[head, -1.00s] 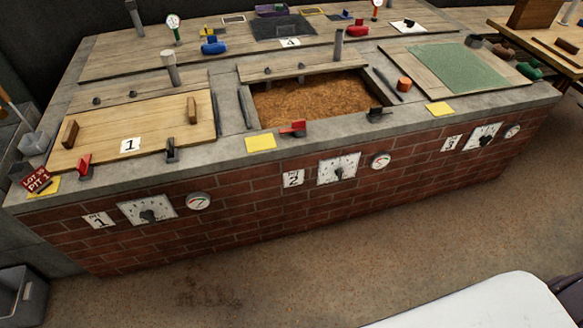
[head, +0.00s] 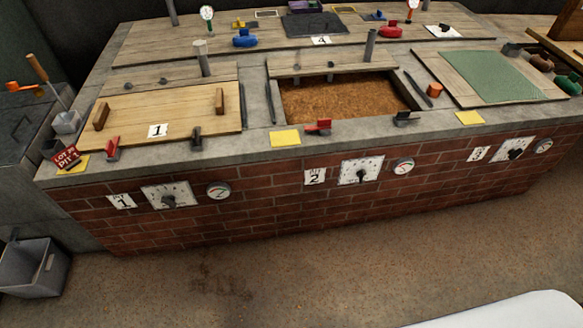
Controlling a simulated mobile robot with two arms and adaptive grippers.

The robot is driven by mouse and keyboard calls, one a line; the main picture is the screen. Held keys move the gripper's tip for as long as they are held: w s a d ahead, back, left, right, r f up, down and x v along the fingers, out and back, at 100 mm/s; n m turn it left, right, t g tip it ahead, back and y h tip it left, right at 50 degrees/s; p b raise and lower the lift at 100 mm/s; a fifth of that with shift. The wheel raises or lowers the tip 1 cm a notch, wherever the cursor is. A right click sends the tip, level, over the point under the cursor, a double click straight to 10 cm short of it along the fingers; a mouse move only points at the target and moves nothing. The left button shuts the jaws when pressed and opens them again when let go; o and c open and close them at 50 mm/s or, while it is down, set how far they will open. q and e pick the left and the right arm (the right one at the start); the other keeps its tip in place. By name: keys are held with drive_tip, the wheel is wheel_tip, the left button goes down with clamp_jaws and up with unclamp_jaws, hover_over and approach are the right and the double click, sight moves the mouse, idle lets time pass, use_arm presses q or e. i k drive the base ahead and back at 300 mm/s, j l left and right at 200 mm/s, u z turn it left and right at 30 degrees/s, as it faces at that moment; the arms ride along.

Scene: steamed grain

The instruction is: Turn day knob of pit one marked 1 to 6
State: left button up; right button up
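The day knob of pit one (head: 169,201) is a small dark knob at the lower middle of a white square dial plate (head: 181,189) on the front brick wall. The marks on the plate are too small to read. A white sign with a 1 (head: 122,202) is left of the plate, and a round gauge (head: 218,191) is right of it. Pit one's wooden lid (head: 178,110), with a 1 card on it, lies above on the bench top. Neither of my grippers is in view.
The brick bench (head: 270,180) fills the middle, with similar dials for pit two (head: 361,170) and pit three (head: 515,149). A grey bin (head: 35,268) stands on the floor at the left. The floor (head: 280,265) before the bench is mostly clear.

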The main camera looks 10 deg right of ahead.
sight(169, 200)
drive_tip(key=j, duration=0.75)
drive_tip(key=i+j, duration=0.15)
drive_tip(key=j, duration=0.6)
